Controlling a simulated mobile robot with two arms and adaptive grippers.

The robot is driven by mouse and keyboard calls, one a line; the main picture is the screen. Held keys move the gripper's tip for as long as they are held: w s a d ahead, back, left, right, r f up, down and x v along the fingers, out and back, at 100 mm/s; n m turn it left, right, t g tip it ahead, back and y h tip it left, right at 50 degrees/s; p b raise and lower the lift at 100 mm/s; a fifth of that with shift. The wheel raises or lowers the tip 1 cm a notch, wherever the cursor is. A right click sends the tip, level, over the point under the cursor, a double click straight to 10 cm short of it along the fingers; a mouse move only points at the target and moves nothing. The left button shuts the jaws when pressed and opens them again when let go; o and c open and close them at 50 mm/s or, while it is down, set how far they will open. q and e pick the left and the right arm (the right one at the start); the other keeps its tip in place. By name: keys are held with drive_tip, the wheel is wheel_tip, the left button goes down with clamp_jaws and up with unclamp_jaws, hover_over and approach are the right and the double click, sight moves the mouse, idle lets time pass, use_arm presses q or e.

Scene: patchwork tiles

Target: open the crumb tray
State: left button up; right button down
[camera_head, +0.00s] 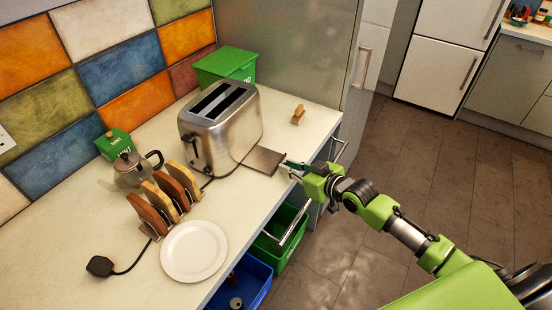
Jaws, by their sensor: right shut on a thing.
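A silver toaster (222,130) with two dark slots stands on the counter. Its crumb tray (262,160), a flat brownish metal plate, sticks out from the toaster's base on the right side, over the counter near the front edge. My right gripper (289,165) is at the outer end of the tray, shut on it; the fingers are small in the picture. My left gripper is not in view.
A small wooden object (298,115) lies to the right. Open bins are below the counter front.

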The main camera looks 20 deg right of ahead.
drive_tip(key=shift+s+d, duration=0.1)
drive_tip(key=shift+s, duration=0.05)
drive_tip(key=c, duration=2.2)
unclamp_jaws()
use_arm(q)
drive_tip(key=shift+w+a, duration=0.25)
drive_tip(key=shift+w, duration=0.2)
use_arm(e)
drive_tip(key=shift+o, duration=0.8)
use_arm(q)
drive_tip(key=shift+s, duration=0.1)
use_arm(e)
drive_tip(key=v, duration=1.2)
